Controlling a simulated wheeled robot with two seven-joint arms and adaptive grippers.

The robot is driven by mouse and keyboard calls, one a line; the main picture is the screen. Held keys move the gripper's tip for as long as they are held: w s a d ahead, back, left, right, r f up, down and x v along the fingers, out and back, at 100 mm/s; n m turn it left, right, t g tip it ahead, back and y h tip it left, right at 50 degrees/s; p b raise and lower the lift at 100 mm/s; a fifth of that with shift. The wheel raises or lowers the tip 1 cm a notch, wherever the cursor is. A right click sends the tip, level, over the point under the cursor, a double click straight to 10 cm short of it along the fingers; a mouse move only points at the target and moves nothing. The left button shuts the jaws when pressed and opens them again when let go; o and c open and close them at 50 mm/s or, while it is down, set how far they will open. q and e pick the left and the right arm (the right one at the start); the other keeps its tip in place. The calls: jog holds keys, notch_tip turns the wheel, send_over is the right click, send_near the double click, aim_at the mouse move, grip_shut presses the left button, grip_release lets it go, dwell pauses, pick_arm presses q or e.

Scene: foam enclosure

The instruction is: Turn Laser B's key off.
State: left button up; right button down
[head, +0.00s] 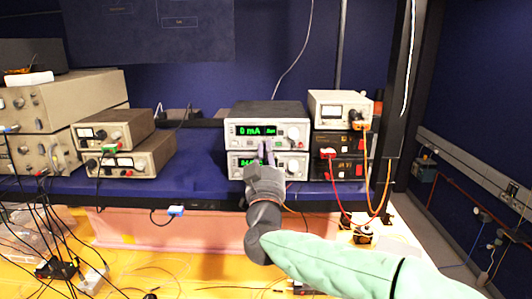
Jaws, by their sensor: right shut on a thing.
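Two laser controllers are stacked on the blue shelf, the upper controller (240,140) with a green display reading "0 mA" and the lower controller (297,166) with a partly covered green display. Labels are too small to tell which is Laser B. My right gripper (266,150) reaches up from below, its fingertips at the front panels near the lower edge of the upper controller. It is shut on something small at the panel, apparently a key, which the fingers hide. The gripper covers part of the lower panel. My left gripper is out of view.
A white-fronted power unit (339,111) sits on black units with red and orange cables at right. Beige instruments (111,130) stand to the left. A dark post (401,100) rises at right. Blue shelf surface (200,160) between the stacks is clear.

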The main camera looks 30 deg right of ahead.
jog(key=shift+r, duration=0.1)
jog(key=c, duration=1.3)
grip_release()
jog(key=v, duration=1.2)
